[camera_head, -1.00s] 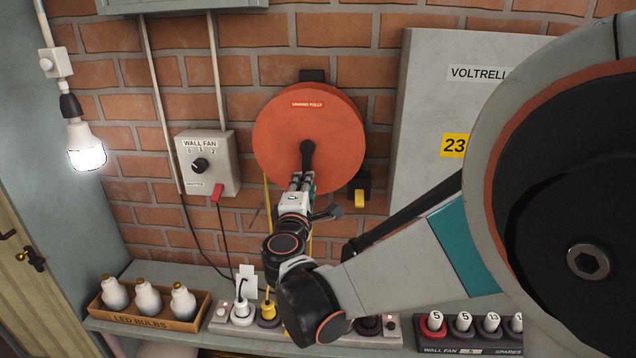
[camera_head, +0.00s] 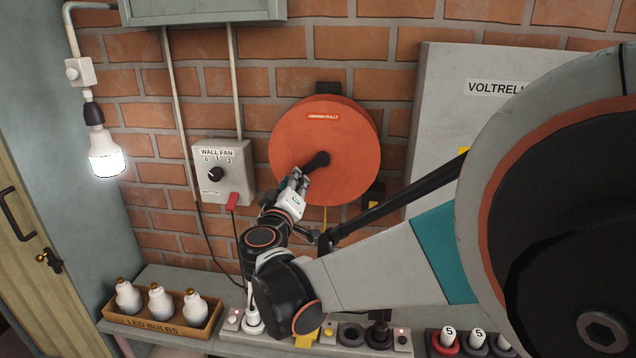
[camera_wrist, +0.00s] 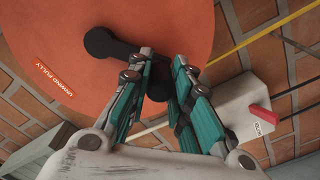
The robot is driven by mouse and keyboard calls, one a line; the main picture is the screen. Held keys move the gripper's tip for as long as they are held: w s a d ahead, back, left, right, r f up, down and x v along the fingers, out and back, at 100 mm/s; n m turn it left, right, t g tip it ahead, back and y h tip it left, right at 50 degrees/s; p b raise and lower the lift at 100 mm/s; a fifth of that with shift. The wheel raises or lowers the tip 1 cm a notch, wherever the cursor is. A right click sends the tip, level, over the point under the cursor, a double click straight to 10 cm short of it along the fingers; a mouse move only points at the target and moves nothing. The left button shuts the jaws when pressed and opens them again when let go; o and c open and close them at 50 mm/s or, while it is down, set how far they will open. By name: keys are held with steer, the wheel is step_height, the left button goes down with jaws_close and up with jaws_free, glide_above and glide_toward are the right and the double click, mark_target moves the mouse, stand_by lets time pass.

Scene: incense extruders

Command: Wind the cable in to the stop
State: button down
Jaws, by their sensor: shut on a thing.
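The round orange cable reel (camera_head: 348,130) hangs on the brick wall and fills the upper left of the wrist view (camera_wrist: 170,20). Its label reads like "UNWIND FULLY". A black crank (camera_head: 318,161) runs from the hub to the lower left. My gripper (camera_head: 297,180) is at the crank's outer end, in front of the disc. In the wrist view the teal-padded fingers are shut on the black crank knob (camera_wrist: 160,86), partly hidden between them. A yellow cable (camera_head: 325,217) hangs below the reel. The stop cannot be made out.
The wall fan switch box (camera_head: 222,172) with a red tab is left of the reel. A grey panel (camera_head: 440,130) stands to the right. Below is a shelf with a bulb tray (camera_head: 165,330), a socket strip (camera_head: 403,342) and spare fuses (camera_head: 447,340).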

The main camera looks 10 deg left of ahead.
steer(key=shift+a+r+m, duration=0.35)
steer(key=shift+r+m, duration=0.15)
steer(key=shift+m, duration=0.3)
steer(key=c, duration=1.4)
jaws_free()
